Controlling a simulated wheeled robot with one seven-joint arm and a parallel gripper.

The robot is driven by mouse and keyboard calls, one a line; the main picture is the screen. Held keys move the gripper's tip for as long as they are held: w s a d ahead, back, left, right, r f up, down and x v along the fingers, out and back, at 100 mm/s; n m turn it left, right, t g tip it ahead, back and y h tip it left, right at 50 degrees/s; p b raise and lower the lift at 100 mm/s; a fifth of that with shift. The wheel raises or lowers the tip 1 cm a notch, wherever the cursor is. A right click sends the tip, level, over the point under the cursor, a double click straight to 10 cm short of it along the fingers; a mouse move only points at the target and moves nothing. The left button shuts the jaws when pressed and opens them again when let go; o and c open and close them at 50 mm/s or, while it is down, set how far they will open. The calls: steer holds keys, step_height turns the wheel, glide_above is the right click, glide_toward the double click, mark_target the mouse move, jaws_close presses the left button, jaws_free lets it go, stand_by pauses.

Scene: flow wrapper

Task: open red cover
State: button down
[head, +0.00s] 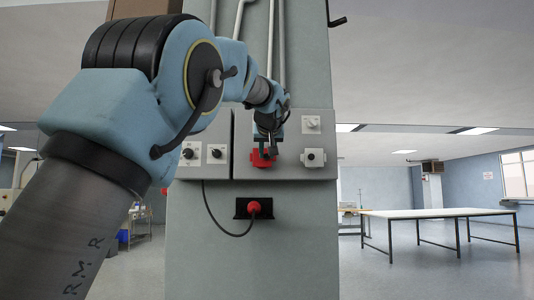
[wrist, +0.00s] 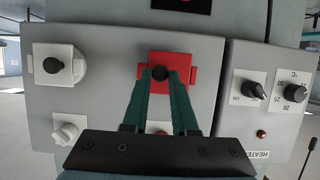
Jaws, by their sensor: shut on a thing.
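The red cover (wrist: 182,62) is a square red plate with side tabs on the grey control panel; a round black knob (wrist: 160,74) stands at its middle. It also shows in the head view (head: 258,160), partly behind my gripper (head: 266,138). In the wrist view my gripper (wrist: 160,77) has its two green fingers on either side of the knob, shut on it. The cover looks flat against the panel.
Beside the cover are a black knob on a white plate (head: 314,157) and a white knob (head: 311,122). Two heater dials (head: 202,153) sit on the panel to the left. Below is a red plug (head: 254,207) with a hanging black cable. A table (head: 440,213) stands far right.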

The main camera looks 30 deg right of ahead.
steer(key=shift+a+r+h, duration=0.1)
steer(key=shift+a+h, duration=0.05)
steer(key=shift+h, duration=0.15)
steer(key=shift+s+a+m+g+h+p, duration=0.1)
steer(key=shift+a+m+g+h+p, duration=0.4)
steer(key=shift+m, duration=0.2)
steer(key=w+a+m+g+h+p, duration=0.4)
steer(key=a+m+g+p, duration=0.4)
steer(key=m+g, duration=0.8)
steer(key=shift+a+m+g+h+p, duration=0.15)
steer(key=shift+m+g+h+p, duration=0.3)
steer(key=shift+p, duration=0.75)
steer(key=shift+w, duration=0.1)
